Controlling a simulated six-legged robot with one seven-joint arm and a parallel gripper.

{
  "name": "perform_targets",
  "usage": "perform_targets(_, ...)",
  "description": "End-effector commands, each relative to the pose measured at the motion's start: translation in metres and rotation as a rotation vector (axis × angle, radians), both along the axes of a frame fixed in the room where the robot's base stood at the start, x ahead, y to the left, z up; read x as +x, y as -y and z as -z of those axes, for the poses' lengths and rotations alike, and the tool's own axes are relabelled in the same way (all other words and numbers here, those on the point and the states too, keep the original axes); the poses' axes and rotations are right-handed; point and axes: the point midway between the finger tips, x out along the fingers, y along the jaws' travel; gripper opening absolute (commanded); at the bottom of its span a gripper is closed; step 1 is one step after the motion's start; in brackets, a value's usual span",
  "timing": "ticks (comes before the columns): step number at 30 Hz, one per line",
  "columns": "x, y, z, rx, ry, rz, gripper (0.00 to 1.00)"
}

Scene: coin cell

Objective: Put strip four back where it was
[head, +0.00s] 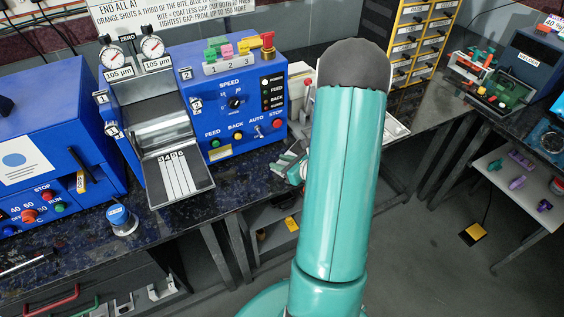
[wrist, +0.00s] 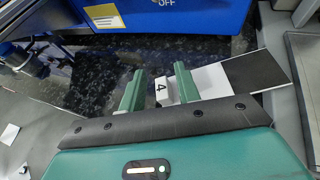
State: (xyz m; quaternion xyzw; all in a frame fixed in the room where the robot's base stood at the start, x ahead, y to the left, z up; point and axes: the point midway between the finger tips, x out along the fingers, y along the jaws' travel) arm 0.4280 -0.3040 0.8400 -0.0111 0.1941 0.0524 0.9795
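Strip four (wrist: 210,80) shows in the wrist view as a flat white strip with a "4" label at its left end and a dark right end. My gripper (wrist: 159,69) has its two green fingers apart. The "4" end shows between them, and the rest runs past the right finger. I cannot tell whether the strip touches the finger or what it rests on. In the head view my gripper (head: 288,165) is partly hidden by my arm, right of the blue feeder. A sloped metal tray (head: 196,197) on the feeder's front holds several pale numbered strips side by side.
The blue feeder (head: 215,135) has a control panel with knobs and buttons. A blue machine (head: 55,120) stands to its left, and a small blue-topped cylinder (head: 121,219) near the bench edge. A yellow drawer cabinet (head: 420,35) is behind. Dark speckled bench (head: 240,180) is clear beside the tray.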

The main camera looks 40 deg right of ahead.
Motion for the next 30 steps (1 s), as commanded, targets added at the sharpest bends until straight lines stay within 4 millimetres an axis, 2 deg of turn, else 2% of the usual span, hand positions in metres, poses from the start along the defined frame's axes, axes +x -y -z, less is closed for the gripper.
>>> perform_targets(9, 0.0, 0.0, -0.001, 0.0, 0.0, 0.0, 0.37)
perform_targets(14, 0.0, 0.0, -0.012, -0.003, 0.002, 0.0, 0.37)
perform_targets(30, -0.098, 0.011, -0.053, -0.001, 0.0, 0.003, 0.37)
